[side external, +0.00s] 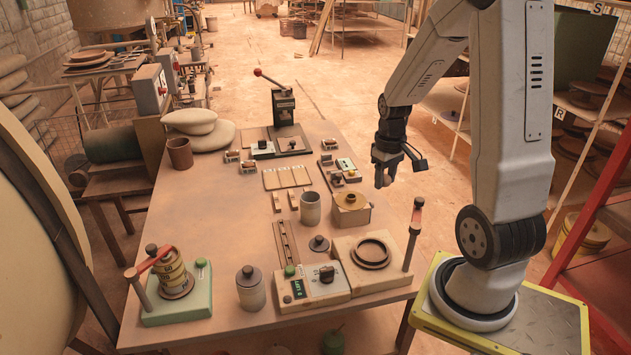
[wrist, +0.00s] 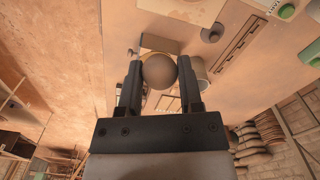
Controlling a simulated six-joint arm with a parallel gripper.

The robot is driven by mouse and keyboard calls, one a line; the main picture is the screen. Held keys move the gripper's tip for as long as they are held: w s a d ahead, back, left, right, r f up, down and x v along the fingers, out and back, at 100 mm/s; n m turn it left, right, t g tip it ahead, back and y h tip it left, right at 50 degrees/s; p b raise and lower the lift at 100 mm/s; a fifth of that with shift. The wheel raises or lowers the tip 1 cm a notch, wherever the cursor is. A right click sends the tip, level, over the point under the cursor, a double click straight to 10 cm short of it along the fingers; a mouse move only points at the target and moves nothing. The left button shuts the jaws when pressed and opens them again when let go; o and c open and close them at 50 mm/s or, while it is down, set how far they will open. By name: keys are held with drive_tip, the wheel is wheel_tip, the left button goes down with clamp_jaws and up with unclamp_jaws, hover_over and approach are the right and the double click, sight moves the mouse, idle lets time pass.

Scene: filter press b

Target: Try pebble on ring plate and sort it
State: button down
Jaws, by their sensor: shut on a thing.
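My gripper (side external: 385,172) hangs above the right edge of the table, behind and to the right of the ring plate. In the wrist view my gripper (wrist: 160,88) is shut on a round grey-brown pebble (wrist: 159,70), held between its two fingers. In the side view the pebble is small and mostly hidden by the fingers. The ring plate (side external: 342,244) is a pale square block with a dark ring (side external: 371,253) on top, at the front right of the table. The ring looks empty.
A console (side external: 313,288), lidded jar (side external: 250,288) and green device (side external: 178,299) line the front. The table's left middle is clear.

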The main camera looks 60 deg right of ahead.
drive_tip(key=w+d+f, duration=0.2)
drive_tip(key=w, duration=0.9)
approach(310, 209)
drive_tip(key=shift+w+d+r, duration=0.35)
drive_tip(key=shift+d+r, duration=0.1)
drive_tip(key=shift+d, duration=0.15)
drive_tip(key=shift+w+d+r, duration=0.35)
drive_tip(key=shift+d+r, duration=0.05)
drive_tip(key=shift+d, duration=0.15)
drive_tip(key=shift+f, duration=0.15)
drive_tip(key=shift+f, duration=2.8)
drive_tip(key=shift+c, duration=0.9)
unclamp_jaws()
